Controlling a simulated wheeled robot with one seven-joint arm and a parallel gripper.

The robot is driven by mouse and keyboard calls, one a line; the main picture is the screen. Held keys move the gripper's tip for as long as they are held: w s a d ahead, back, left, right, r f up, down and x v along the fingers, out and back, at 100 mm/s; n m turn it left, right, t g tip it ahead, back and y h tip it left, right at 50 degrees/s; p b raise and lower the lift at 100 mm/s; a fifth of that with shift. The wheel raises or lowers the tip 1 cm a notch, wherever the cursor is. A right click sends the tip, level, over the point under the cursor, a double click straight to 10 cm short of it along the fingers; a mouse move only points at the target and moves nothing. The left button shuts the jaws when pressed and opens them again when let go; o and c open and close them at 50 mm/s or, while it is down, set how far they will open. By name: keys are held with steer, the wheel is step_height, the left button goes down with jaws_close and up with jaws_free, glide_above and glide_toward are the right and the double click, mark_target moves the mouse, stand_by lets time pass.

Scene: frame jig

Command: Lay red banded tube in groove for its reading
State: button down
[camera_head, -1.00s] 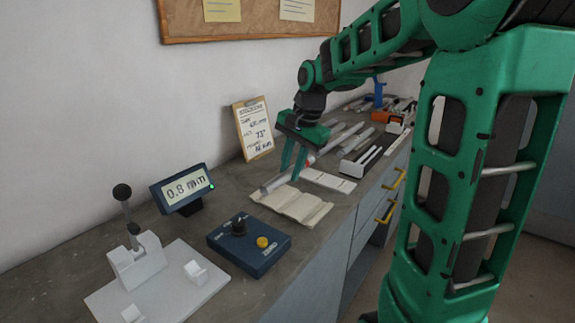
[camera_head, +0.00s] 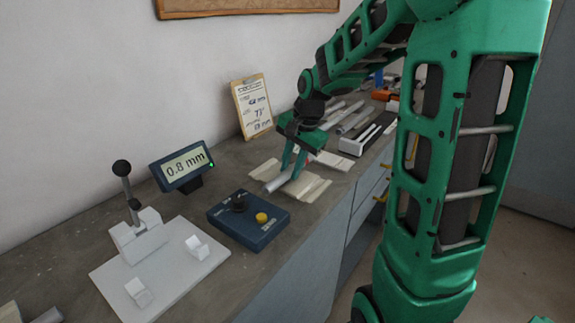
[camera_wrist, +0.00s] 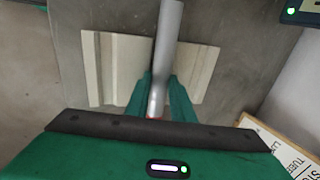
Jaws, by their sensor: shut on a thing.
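My gripper (camera_head: 293,166) is shut on a grey tube (camera_head: 276,183); a little red shows near the fingers. In the wrist view the tube (camera_wrist: 168,35) runs up the picture from between the fingers (camera_wrist: 157,100), with a sliver of its red band at their base. A cream grooved block (camera_head: 306,188) lies on the bench under the tube; it also shows in the wrist view (camera_wrist: 112,60) on both sides of the tube. The tube lines up roughly with the block's middle channel. The tube hides the channel, and I cannot tell whether it touches the block.
A display (camera_head: 183,166) reads 0.8 mm. A white lever fixture (camera_head: 150,255) is at front left. A clipboard (camera_head: 252,105) leans on the wall. More tubes (camera_head: 350,118) and a rack (camera_head: 366,135) lie behind.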

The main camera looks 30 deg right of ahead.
steer(key=shift+s+f, duration=0.2)
steer(key=shift+f, duration=0.15)
steer(key=c, duration=1.5)
jaws_free()
steer(key=shift+f, duration=0.1)
steer(key=shift+o, duration=0.2)
steer(key=a+v, duration=0.1)
steer(key=v, duration=1)
steer(key=shift+w+d+r, duration=0.35)
steer(key=shift+w+d, duration=0.05)
steer(key=s+f+n+g, duration=0.1)
steer(key=s+f+n, duration=0.2)
steer(key=s, duration=1)
steer(key=s+d+f+n+g+h, duration=0.1)
steer(key=s+f+n, duration=0.3)
steer(key=s, duration=1)
step_height(320, 180, down, 3)
steer(key=shift+d+r+g, duration=0.1)
steer(key=shift+d+g, duration=0.1)
steer(key=shift+g, duration=0.2)
